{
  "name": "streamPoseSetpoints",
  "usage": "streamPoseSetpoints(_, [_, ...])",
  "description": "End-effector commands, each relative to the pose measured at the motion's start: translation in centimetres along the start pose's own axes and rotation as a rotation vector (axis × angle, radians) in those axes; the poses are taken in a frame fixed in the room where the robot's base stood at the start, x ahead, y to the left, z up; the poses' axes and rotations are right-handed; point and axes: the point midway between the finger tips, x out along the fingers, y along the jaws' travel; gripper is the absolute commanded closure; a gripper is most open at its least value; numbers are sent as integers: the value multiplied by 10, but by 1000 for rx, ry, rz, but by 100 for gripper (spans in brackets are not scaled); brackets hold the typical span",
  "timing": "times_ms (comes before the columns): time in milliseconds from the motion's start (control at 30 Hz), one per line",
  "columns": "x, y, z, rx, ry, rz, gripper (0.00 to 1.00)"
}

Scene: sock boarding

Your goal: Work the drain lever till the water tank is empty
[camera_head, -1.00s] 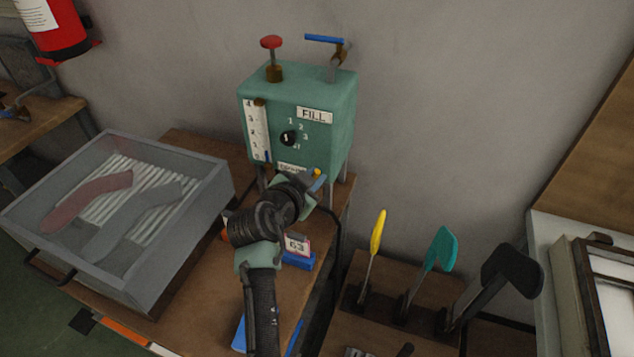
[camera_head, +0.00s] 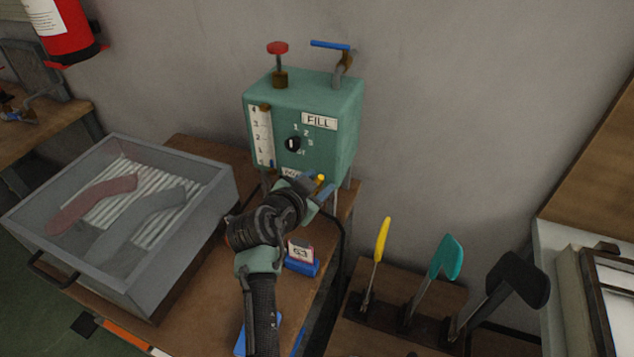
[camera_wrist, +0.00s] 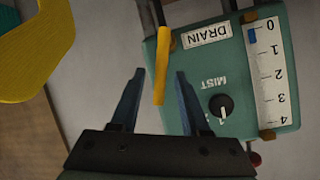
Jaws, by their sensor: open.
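The green water tank (camera_head: 335,118) stands on the wooden bench against the wall. Its gauge (camera_wrist: 266,75) shows upside down in the wrist view, with a short blue mark (camera_wrist: 252,35) by the 0. The yellow drain lever (camera_wrist: 161,65) sticks out beside the DRAIN label (camera_wrist: 207,36). In the head view only its yellow end (camera_head: 320,178) shows above my gripper (camera_head: 324,191). My gripper (camera_wrist: 159,75) is open, with its blue fingers apart on either side of the lever's end. I cannot tell whether either finger touches it.
A clear-lidded box (camera_head: 50,240) with a red and a grey sock form stands left of the tank. A red knob (camera_head: 277,48) and a blue-handled tap (camera_head: 331,45) top the tank. A rack (camera_head: 410,325) at right holds yellow, teal and black tools. A blue-based card (camera_head: 303,266) stands below my gripper.

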Motion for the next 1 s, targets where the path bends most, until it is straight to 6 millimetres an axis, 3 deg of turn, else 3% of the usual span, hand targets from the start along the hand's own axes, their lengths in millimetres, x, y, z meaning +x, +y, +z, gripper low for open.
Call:
streamPoseSetpoints(267, [-14,0,0,0,1,-1,54])
streamPoseSetpoints(800, [-108,0,1,0,0,-3,54])
streamPoseSetpoints(1000, [-126,0,0,-1,0,0,54])
